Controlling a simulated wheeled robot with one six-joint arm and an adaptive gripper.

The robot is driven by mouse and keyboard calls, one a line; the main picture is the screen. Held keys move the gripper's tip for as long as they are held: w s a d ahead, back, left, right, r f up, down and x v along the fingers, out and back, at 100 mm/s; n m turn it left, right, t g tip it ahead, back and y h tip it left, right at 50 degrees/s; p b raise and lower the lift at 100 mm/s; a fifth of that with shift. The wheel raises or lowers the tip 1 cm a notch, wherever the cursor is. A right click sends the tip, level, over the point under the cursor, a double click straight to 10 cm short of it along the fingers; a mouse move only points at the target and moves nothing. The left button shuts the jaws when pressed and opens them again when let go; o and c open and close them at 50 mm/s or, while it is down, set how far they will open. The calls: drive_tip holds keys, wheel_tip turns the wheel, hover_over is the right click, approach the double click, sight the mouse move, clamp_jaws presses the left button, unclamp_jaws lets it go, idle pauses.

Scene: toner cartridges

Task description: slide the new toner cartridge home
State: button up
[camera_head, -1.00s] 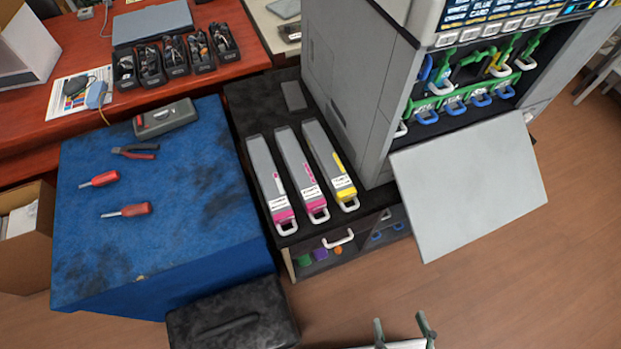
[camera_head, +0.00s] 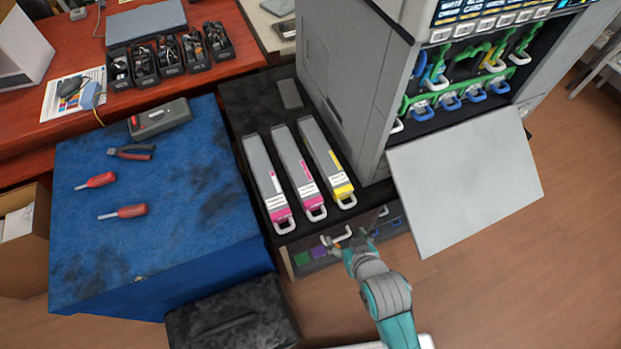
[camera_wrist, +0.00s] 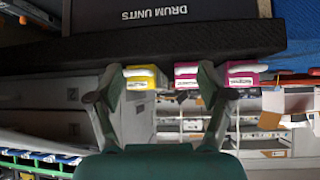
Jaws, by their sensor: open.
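Three long grey toner cartridges lie side by side on a black cabinet top (camera_head: 245,100). The left one (camera_head: 264,178) and the middle one (camera_head: 297,170) have magenta ends; the right one (camera_head: 327,160) has a yellow end. Each has a white handle at its near end. The printer (camera_head: 375,85) stands to their right, its front flap (camera_head: 465,180) down, showing green and blue latches and handles (camera_head: 450,103). My gripper (camera_head: 347,240) is open and empty, in front of the cabinet below the yellow cartridge. The wrist view shows its spread fingers (camera_wrist: 158,82) below yellow (camera_wrist: 146,78) and magenta ends.
A blue-covered bench (camera_head: 180,200) at left holds two screwdrivers, pliers and a grey box. A black case (camera_head: 235,320) stands on the floor before it. A "DRUM UNITS" label (camera_wrist: 153,14) shows in the wrist view. Open floor (camera_head: 500,270) lies at right.

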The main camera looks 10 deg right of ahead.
drive_tip(key=shift+n+g, duration=0.3)
drive_tip(key=shift+g, duration=0.6)
drive_tip(key=w+a+r, duration=0.1)
drive_tip(key=w, duration=0.1)
drive_tip(key=w+a+r, duration=0.1)
drive_tip(key=w, duration=0.2)
drive_tip(key=w+a, duration=0.2)
drive_tip(key=w, duration=0.1)
drive_tip(key=shift+w+r, duration=0.25)
drive_tip(key=shift+r, duration=0.15)
drive_tip(key=g, duration=0.2)
approach(304, 181)
drive_tip(key=shift+w+f+n, duration=0.15)
drive_tip(key=shift+f+n, duration=0.15)
drive_tip(key=shift+f, duration=0.4)
drive_tip(key=shift+x, duration=4.95)
clamp_jaws()
drive_tip(key=shift+r, duration=0.15)
drive_tip(key=shift+r, duration=3.45)
